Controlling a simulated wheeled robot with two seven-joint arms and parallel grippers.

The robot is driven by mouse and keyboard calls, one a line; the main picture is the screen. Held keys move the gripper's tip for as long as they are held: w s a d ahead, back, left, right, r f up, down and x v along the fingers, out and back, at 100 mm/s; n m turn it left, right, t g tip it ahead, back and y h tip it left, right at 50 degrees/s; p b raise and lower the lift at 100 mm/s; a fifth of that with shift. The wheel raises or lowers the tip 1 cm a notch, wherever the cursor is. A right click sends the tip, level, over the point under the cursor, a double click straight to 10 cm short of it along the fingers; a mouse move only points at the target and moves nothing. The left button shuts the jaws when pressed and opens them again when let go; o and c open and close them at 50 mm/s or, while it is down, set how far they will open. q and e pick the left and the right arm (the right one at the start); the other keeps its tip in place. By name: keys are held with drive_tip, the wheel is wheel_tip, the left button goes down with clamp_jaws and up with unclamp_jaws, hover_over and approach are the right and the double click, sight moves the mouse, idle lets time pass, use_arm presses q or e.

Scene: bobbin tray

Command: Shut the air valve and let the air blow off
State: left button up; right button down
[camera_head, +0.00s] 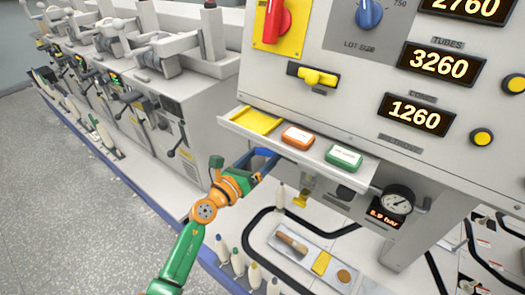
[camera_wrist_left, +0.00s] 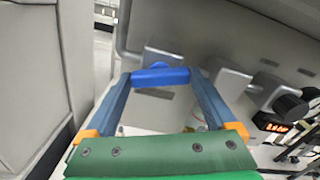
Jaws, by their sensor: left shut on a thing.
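My left gripper (camera_head: 262,160) reaches under the small shelf on the machine front. It is shut on a blue handle (camera_wrist_left: 160,76), which lies crosswise between the fingertips in the left wrist view. I take this blue handle to be the air valve's lever; its body is mostly hidden by the shelf and my gripper. My right gripper is not in view.
Below, a tray (camera_head: 283,252) carries a brush and small items. Upright bobbins (camera_head: 238,262) stand near my arm. The floor at left is clear.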

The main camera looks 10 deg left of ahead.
use_arm(q)
drive_tip(key=n+p, duration=0.1)
drive_tip(key=n, duration=0.1)
drive_tip(key=shift+r+n, duration=0.1)
drive_tip(key=shift+n, duration=0.3)
drive_tip(key=n+p, duration=0.2)
drive_tip(key=n, duration=0.1)
drive_tip(key=shift+n, duration=0.3)
drive_tip(key=n+p, duration=0.1)
drive_tip(key=n, duration=0.2)
drive_tip(key=shift+n, duration=0.3)
drive_tip(key=shift+n+p, duration=0.45)
drive_tip(key=shift+n, duration=1.45)
drive_tip(key=o, duration=1.1)
drive_tip(key=shift+c, duration=0.2)
drive_tip(key=shift+s, duration=0.1)
